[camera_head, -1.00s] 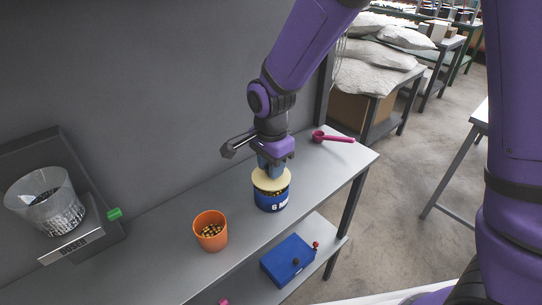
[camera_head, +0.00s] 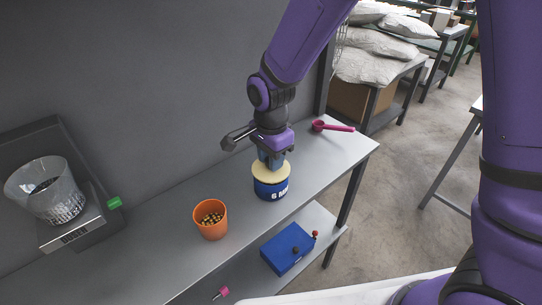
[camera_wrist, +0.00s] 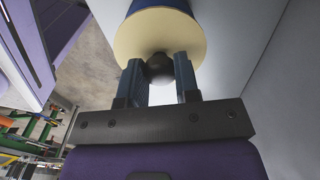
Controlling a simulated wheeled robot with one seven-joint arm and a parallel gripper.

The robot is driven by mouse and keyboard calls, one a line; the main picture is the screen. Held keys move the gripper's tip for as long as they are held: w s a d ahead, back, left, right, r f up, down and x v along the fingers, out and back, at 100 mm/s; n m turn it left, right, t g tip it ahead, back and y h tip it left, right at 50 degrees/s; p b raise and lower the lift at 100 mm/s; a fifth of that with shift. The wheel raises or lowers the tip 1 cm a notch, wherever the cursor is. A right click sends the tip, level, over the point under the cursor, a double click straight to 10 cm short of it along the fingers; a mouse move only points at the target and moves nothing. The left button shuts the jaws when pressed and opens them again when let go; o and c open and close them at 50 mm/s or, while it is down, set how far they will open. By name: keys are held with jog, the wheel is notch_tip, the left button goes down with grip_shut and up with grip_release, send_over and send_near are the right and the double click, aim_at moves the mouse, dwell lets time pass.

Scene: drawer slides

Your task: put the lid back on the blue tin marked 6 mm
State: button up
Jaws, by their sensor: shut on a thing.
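The blue tin marked 6 mm (camera_head: 271,192) stands upright on the grey shelf; its white marking is only partly readable. The cream round lid (camera_head: 272,179) lies over the tin's mouth and looks level. No gap shows between lid and tin in the head view, but I cannot tell whether it is fully seated. My gripper (camera_head: 270,163) points down from above, its fingers shut on the lid's dark knob (camera_wrist: 159,69). In the wrist view the lid (camera_wrist: 160,30) hides most of the tin (camera_wrist: 160,4). The tin's contents are hidden.
An orange cup (camera_head: 210,222) with small dark and yellow pieces stands left of the tin. A pink scoop (camera_head: 332,127) lies behind right. A scale (camera_head: 75,237) with a clear beaker (camera_head: 45,190) is at far left. A blue box (camera_head: 287,250) sits on the lower shelf.

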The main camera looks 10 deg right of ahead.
jog(key=shift+f, duration=0.65)
jog(key=o, duration=1.1)
jog(key=shift+c, duration=0.5)
jog(key=shift+c, duration=0.4)
jog(key=shift+r, duration=0.1)
jog(key=shift+r, duration=2.85)
